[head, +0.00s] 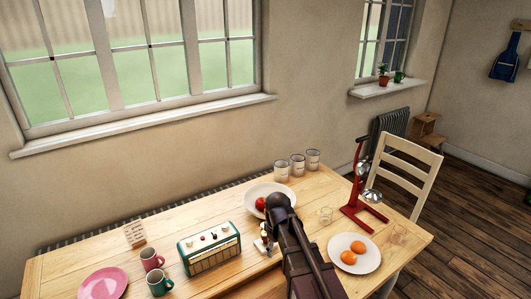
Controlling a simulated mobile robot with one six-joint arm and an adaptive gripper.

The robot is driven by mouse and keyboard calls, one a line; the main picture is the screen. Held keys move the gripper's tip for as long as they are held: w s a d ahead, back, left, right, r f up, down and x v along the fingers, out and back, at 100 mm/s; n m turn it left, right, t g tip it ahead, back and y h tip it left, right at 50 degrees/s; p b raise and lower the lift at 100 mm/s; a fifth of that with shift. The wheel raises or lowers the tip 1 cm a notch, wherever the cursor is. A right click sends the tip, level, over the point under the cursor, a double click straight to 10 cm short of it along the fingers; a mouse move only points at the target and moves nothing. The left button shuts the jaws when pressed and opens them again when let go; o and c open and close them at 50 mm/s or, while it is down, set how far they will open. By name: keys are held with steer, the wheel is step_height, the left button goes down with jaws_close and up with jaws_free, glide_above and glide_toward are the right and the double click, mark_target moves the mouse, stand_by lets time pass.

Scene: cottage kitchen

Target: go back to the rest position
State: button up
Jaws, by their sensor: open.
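My dark arm rises from the bottom edge over the wooden table (215,275), and its rounded joint shows in front of the white plate. My gripper does not show clearly; its fingers are not in view or are hidden by the arm. A small pale and brown item (262,243) shows just left of the arm, and I cannot tell what it is.
A chair (425,160) stands right.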

steer(key=s+d+m, duration=0.9)
steer(key=d, duration=0.3)
steer(key=shift+s+a, duration=0.1)
stand_by(0.8)
